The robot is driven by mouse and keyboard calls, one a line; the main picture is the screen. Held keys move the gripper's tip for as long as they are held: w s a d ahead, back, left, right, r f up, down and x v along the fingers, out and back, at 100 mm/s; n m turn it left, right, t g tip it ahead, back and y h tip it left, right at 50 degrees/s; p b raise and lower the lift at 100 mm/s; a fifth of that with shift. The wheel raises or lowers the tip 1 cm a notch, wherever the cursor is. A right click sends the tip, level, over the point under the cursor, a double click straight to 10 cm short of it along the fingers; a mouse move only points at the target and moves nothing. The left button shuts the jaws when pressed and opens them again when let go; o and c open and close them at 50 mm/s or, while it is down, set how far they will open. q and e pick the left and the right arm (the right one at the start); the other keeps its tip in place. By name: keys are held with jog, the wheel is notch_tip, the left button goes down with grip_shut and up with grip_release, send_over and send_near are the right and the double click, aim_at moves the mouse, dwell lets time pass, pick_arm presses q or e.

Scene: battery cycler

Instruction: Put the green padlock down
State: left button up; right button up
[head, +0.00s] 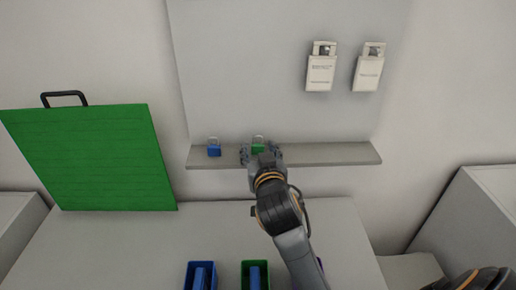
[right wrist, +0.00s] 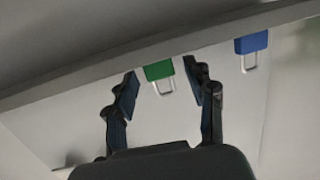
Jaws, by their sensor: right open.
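The green padlock (head: 258,148) stands on the narrow grey shelf (head: 330,153), its shackle up. It also shows in the right wrist view (right wrist: 159,71), between the two fingers and a little beyond them. My right gripper (head: 261,153) is open around the padlock at the shelf, with a gap on each side. In the right wrist view the right gripper (right wrist: 164,88) has its fingers spread. The left gripper is not in view.
A blue padlock (head: 214,150) stands left on the same shelf. Two white boxes (head: 320,72) (head: 369,72) hang on the panel above. A green board (head: 90,155) leans at left. Blue and green bins (head: 188,278) (head: 244,276) stand below on the table; the shelf's right part is clear.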

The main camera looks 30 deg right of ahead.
pick_arm(q)
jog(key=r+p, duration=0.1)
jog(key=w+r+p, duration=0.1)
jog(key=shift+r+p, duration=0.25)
jog(key=shift+p, duration=0.1)
pick_arm(e)
jog(key=v, duration=1)
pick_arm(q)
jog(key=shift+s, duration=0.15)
